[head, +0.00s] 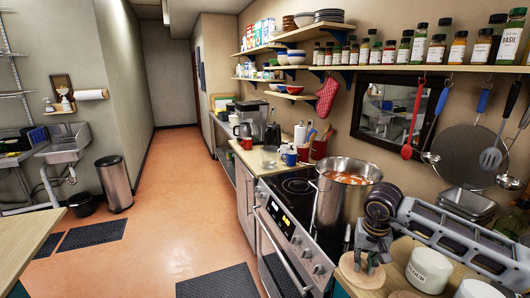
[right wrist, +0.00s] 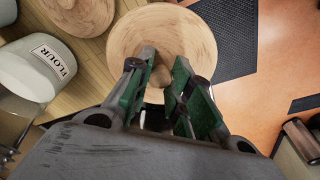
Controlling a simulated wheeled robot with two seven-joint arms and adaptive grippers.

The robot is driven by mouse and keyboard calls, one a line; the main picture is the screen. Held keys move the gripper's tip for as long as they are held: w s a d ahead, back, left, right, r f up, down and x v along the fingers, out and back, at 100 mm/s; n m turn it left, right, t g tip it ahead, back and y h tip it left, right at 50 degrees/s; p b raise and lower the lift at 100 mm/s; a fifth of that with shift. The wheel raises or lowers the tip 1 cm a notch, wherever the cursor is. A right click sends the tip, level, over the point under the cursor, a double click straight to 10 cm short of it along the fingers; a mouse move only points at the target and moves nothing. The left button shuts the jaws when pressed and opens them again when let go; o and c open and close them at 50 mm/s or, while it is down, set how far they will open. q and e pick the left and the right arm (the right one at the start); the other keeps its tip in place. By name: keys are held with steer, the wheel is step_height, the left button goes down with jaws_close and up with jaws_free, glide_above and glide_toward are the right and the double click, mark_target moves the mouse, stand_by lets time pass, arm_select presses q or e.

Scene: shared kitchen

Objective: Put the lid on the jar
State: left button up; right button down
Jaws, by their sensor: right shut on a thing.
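My right gripper (head: 374,262) is shut on the knob of a round wooden lid (head: 352,275). In the right wrist view the lid (right wrist: 207,25) is a pale disc beyond the fingertips (right wrist: 164,62), with its knob between them. It is held at the counter's front edge, left of a white jar (head: 428,272). In the right wrist view that jar (right wrist: 30,78) bears a FLOUR label and stands apart from the lid. Whether its top is open is hard to tell. My left gripper is not in view.
A second white jar (head: 478,291) stands at the bottom right. Another round wooden piece (right wrist: 75,8) lies near the flour jar. A large steel pot (head: 345,195) stands on the stove just beyond my gripper. Utensils and a pan (head: 468,150) hang on the wall.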

mark_target(349, 260)
steer(key=n, duration=0.1)
steer(key=w, duration=0.1)
steer(key=w+n, duration=0.1)
steer(key=shift+w+a+f+n, duration=0.1)
steer(key=shift+a+f+n, duration=0.2)
steer(key=shift+a+f, duration=0.05)
steer(key=a+f, duration=0.1)
steer(key=w+a+f, duration=0.1)
steer(key=f, duration=0.1)
steer(key=shift+a+n+y, duration=0.1)
steer(key=shift+n+y, duration=0.2)
steer(key=shift+n, duration=0.1)
steer(key=s+a+f, duration=0.2)
steer(key=a+f, duration=0.1)
steer(key=f, duration=0.2)
steer(key=shift+s+a+f, duration=0.2)
steer(key=shift+s+a, duration=0.15)
steer(key=shift+s, duration=0.05)
steer(key=shift+r, duration=0.1)
